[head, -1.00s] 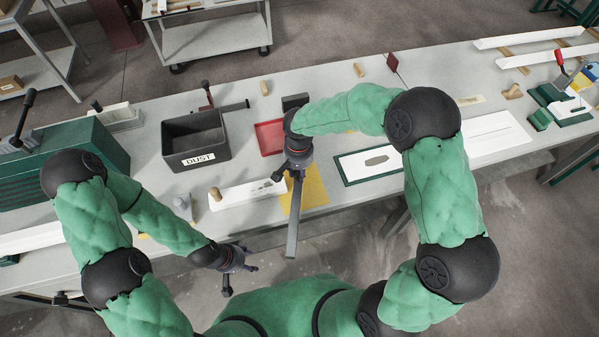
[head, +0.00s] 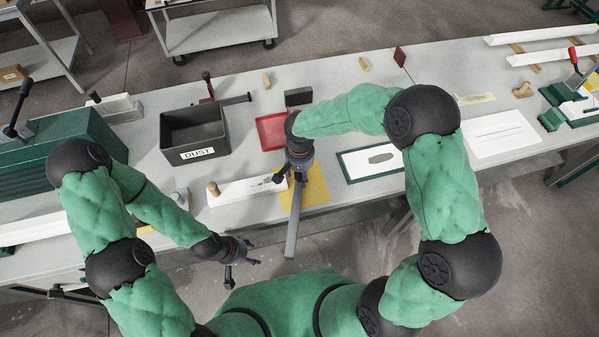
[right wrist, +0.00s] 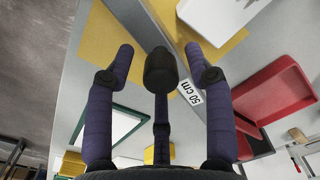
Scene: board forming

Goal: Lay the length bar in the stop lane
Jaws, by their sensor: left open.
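The length bar (head: 294,225) is a long grey bar marked "50 cm" on a white label in the right wrist view (right wrist: 190,92). It crosses above the yellow mat (head: 315,187), and its near end sticks out past the table's front edge. My right gripper (head: 297,172) is shut on the bar; its fingers stand around the bar in the right wrist view (right wrist: 160,62). The bar's far part is hidden under my arm in the head view. My left gripper (head: 248,257) is open and empty in front of the table. I cannot tell which thing is the stop lane.
A black DUST bin (head: 222,135), a red tray (head: 270,130) and a black block (head: 298,97) stand behind the mat. A white board (head: 235,190) with a wooden knob lies left of it. A green-framed panel (head: 346,168) and a white slotted board (head: 500,135) lie right.

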